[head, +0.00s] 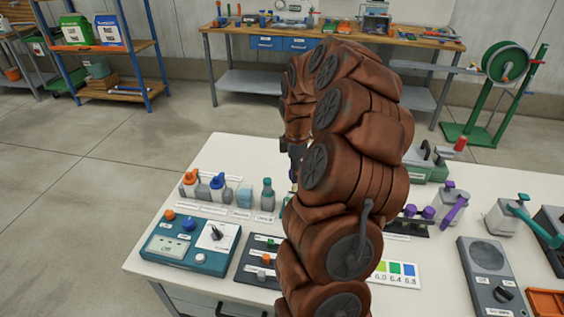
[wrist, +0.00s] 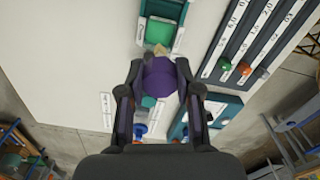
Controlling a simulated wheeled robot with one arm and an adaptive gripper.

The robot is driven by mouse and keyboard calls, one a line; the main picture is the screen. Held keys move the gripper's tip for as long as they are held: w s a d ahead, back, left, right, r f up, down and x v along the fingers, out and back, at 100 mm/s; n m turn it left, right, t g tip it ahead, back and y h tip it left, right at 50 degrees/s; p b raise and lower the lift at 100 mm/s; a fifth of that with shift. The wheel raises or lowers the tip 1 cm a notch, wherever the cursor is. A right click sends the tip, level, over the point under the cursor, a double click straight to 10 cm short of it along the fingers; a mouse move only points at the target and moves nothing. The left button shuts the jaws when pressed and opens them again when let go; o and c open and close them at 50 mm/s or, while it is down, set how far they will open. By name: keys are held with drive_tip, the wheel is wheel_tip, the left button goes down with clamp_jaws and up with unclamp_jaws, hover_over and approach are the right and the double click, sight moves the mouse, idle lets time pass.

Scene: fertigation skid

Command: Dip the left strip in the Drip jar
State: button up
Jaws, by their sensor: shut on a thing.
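In the wrist view my gripper (wrist: 160,82) is shut on a purple-handled piece (wrist: 160,72) with a small pale tip, which I take to be the strip. The piece hangs above the white table, near a green tray-like part (wrist: 161,30). In the head view my arm hides most of the gripper and the held piece. Small bottles and jars stand left of my arm, among them a grey-teal jar (head: 267,194). Their labels are too small to read, so I cannot tell which is the Drip jar. More purple-handled pieces (head: 428,212) sit in a dark rack right of my arm.
A teal control box (head: 188,246) and a dark panel with coloured knobs (head: 262,262) lie along the table's front left. A colour chart (head: 399,274), a grey meter (head: 487,278) and a grey canister with a green handle (head: 507,218) stand to the right.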

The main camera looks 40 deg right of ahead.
sight(294, 190)
drive_tip(key=shift+f+b, duration=1.6)
drive_tip(key=shift+f, duration=2.5)
drive_tip(key=shift+r, duration=0.15)
drive_tip(key=shift+r+p, duration=1.05)
drive_tip(key=shift+r, duration=3.1)
